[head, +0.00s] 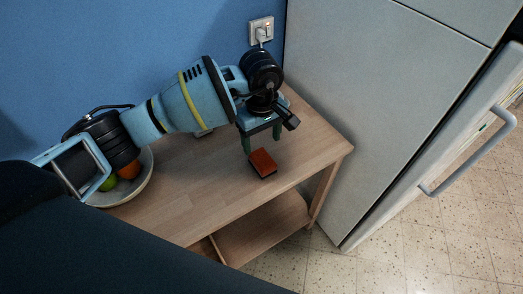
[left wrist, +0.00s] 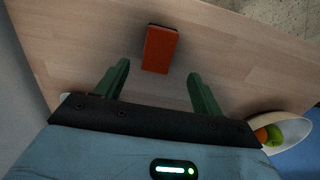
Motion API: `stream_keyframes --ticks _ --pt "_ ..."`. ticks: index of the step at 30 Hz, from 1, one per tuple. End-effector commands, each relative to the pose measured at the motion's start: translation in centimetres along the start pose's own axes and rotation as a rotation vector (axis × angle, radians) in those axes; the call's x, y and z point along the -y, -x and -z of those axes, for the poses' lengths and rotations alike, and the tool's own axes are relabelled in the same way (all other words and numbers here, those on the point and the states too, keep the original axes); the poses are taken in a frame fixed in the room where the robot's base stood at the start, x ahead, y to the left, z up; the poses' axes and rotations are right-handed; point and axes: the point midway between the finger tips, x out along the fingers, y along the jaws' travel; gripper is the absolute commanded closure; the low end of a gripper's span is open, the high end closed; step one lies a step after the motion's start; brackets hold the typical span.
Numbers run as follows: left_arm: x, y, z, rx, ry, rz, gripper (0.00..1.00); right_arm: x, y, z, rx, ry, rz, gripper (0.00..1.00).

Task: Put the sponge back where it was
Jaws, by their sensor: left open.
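The sponge (head: 262,163) is a small red-orange block with a dark underside. It lies on the wooden table, toward the right end of the top. In the left wrist view the sponge (left wrist: 160,49) lies just beyond the fingertips, roughly midway between them. My left gripper (head: 261,142) is open and empty, with its green fingers spread and pointing toward the sponge. The fingers also show apart in the left wrist view (left wrist: 159,72). I cannot tell how high the fingertips are above the table. My right gripper is not in view.
The wooden table (head: 190,185) has a lower shelf (head: 262,230). A bowl (head: 146,180) with fruit stands at its left end, partly behind my left arm. A fridge (head: 375,100) stands to the right. A wall socket with a plug (head: 261,32) is behind. The table around the sponge is clear.

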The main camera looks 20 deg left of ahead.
Motion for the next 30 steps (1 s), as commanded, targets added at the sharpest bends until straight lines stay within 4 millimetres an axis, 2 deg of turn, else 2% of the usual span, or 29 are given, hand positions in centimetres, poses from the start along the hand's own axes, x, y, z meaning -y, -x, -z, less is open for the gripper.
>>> stream_keyframes --ticks 3,7,23,26,29,30 --pt "-0.1 1.6 0.0 -0.001 0.0 -0.003 0.32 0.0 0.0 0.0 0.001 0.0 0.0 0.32" --pt "-0.1 2.5 0.0 0.0 -0.001 -0.002 0.32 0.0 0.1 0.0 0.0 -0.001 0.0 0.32" --pt "-0.1 2.5 -0.3 0.009 -0.001 -0.005 0.32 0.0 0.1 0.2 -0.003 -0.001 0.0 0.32" --pt "-0.1 1.3 -2.3 0.085 0.006 -0.024 0.32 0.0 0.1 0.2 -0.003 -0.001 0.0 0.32" --pt "-0.2 -0.9 -7.0 0.266 0.036 -0.065 0.32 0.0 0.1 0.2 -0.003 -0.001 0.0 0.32" --pt "-0.2 -1.7 -9.6 0.368 0.061 -0.083 0.32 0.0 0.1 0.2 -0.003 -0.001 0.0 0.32"
